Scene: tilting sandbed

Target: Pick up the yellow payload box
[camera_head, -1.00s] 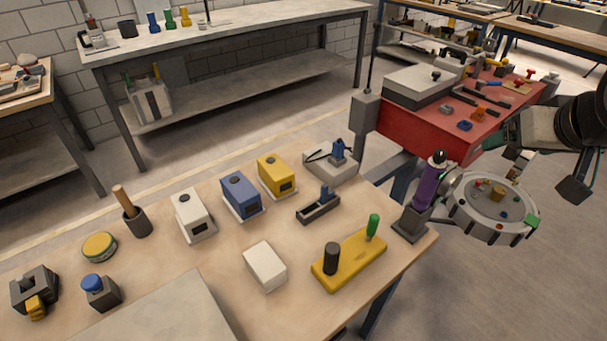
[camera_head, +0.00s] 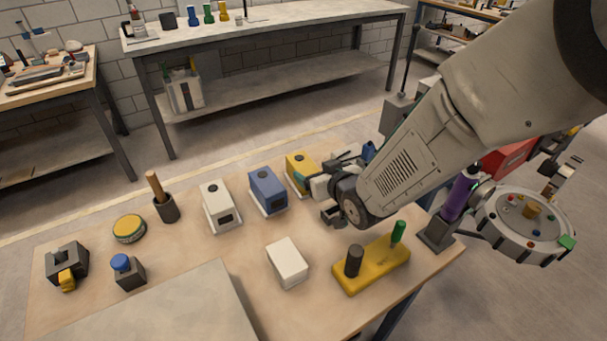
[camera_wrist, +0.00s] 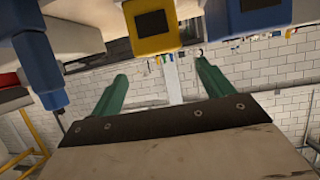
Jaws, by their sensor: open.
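The yellow payload box (camera_head: 298,161) stands at the back of the wooden table, right of a blue box (camera_head: 267,187). Its right side is partly hidden behind my gripper (camera_head: 303,177). In the wrist view the scene looks upside down, and the yellow box (camera_wrist: 152,27) shows at the top centre. There, the two green fingers of my gripper (camera_wrist: 161,71) are spread apart with nothing between them. The yellow box is just beyond the fingertips, roughly in line with the gap. I cannot tell whether any finger touches it.
The blue box (camera_wrist: 250,13) is close beside the yellow one, with a white box (camera_head: 220,206) farther left. A small white block (camera_head: 288,263) and a yellow base with black and green posts (camera_head: 378,267) lie nearer. A purple post (camera_head: 459,197) stands at the right corner.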

